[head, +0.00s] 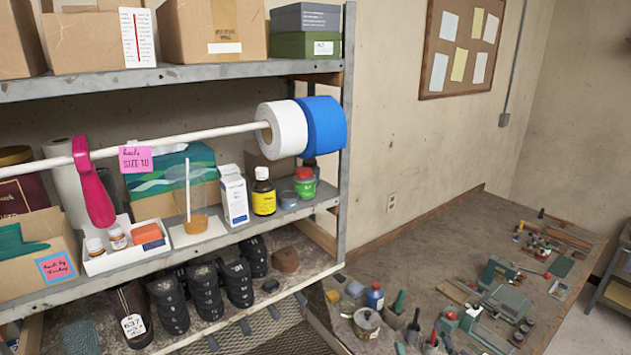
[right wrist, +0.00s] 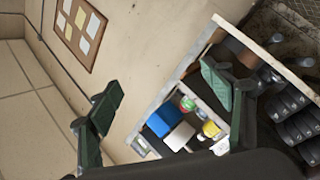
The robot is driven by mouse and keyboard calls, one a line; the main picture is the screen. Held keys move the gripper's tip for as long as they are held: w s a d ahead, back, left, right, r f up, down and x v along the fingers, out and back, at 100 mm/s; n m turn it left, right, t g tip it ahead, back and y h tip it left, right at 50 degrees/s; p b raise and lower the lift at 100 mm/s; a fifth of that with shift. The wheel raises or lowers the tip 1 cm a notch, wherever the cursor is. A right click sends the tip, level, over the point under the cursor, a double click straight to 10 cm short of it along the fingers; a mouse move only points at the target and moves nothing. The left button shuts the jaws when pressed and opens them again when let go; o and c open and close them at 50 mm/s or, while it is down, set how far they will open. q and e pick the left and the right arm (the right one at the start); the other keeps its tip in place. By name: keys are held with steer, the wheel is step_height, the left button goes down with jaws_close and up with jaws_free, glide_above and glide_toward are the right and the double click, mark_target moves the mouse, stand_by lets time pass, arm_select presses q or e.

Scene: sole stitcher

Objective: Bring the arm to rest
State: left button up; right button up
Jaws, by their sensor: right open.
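My right gripper (right wrist: 168,108) shows in the right wrist view, with its two dark green fingers spread wide apart. Nothing is between the fingers. Behind it in that view is the shelf unit, seen tilted. I cannot make out either gripper with certainty in the head view. My left gripper is in neither view.
A metal shelf (head: 190,78) holds boxes above a rod with white (head: 288,128) and blue (head: 325,125) rolls and a pink hanger (head: 95,190). Below are bottles, a tray (head: 125,258) and stacked black soles (head: 205,290). A cluttered workbench (head: 420,255) stands right.

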steer(key=s+d+f+m+g+h, duration=0.25)
steer(key=s+d+f+g, duration=0.2)
steer(key=f, duration=0.65)
steer(key=s+d+f+m+g+h, duration=0.1)
steer(key=s+d+f+m+g, duration=0.4)
steer(key=f, duration=0.5)
steer(key=s+d+f+m+g+y, duration=0.1)
steer(key=s+f+g, duration=0.2)
steer(key=s+f, duration=0.55)
steer(key=s+f+m+g, duration=0.1)
steer(key=s+f+g, duration=0.4)
steer(key=s, duration=0.6)
step_height(320, 180, down, 37)
steer(key=s+a+b, duration=0.1)
steer(key=b, duration=0.6)
steer(key=s+f+b, duration=0.2)
steer(key=s+f, duration=0.8)
steer(key=f, duration=0.2)
steer(key=s+f+n+g+b, duration=0.1)
steer(key=s+f+b, duration=0.2)
steer(key=s+f, duration=0.7)
step_height(320, 180, down, 2)
steer(key=shift+a+f+y, duration=0.2)
steer(key=shift+f+y, duration=0.05)
steer(key=shift+y, duration=0.2)
